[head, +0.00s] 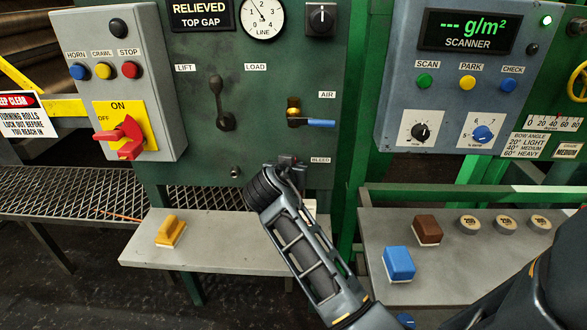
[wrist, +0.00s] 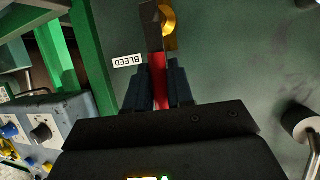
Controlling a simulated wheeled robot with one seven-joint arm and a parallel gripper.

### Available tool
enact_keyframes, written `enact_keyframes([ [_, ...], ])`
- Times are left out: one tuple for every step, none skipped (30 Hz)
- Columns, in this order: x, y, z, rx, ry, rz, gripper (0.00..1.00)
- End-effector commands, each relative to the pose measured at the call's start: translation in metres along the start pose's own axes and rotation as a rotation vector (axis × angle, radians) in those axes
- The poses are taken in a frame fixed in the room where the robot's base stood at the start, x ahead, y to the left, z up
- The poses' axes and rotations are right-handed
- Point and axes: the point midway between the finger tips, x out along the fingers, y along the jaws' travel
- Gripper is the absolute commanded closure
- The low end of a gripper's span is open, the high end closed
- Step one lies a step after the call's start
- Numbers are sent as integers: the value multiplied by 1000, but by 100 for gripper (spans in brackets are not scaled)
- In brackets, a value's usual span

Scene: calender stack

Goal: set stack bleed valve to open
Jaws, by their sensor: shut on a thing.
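The stack bleed valve is on the green panel beside the BLEED label (head: 320,160), which also shows upside down in the wrist view (wrist: 128,61). In the wrist view its red handle (wrist: 159,70) runs between my fingers, with a brass body (wrist: 169,28) and a dark end piece (wrist: 149,14) above. My gripper (wrist: 159,88) is shut on the red handle, one finger on each side. In the head view my gripper (head: 287,166) is at the panel and hides most of the valve. I cannot tell the valve's setting.
The AIR valve (head: 318,123) with a blue handle sits just above. The LOAD lever (head: 222,100) is to the left. A shelf below holds a yellow block (head: 170,231). The scanner box (head: 450,85) stands to the right.

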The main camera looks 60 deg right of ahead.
Motion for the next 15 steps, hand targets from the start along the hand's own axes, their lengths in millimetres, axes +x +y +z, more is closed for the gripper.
enact_keyframes([
  [0, -2, 2, -3, -2, -3, 100],
  [0, -2, 2, -3, -2, -3, 100],
  [0, -2, 2, -3, -2, -4, 100],
  [0, -2, 2, -3, -2, -4, 100],
  [0, -2, 2, -3, -2, -4, 100],
  [0, -2, 2, -3, -2, -4, 100],
  [0, -2, 2, -3, -2, -4, 100],
  [0, -2, 2, -2, -2, -4, 77],
  [0, -2, 2, -2, -2, -4, 73],
  [0, -2, 2, -2, -2, -4, 70],
  [0, -2, 2, -2, -2, -4, 68],
  [0, -2, 2, -2, -2, -4, 64],
  [0, -1, 1, -1, -2, -4, 61],
  [0, -1, 1, -1, -1, -3, 58],
  [0, -1, 1, -1, -1, -3, 57],
])
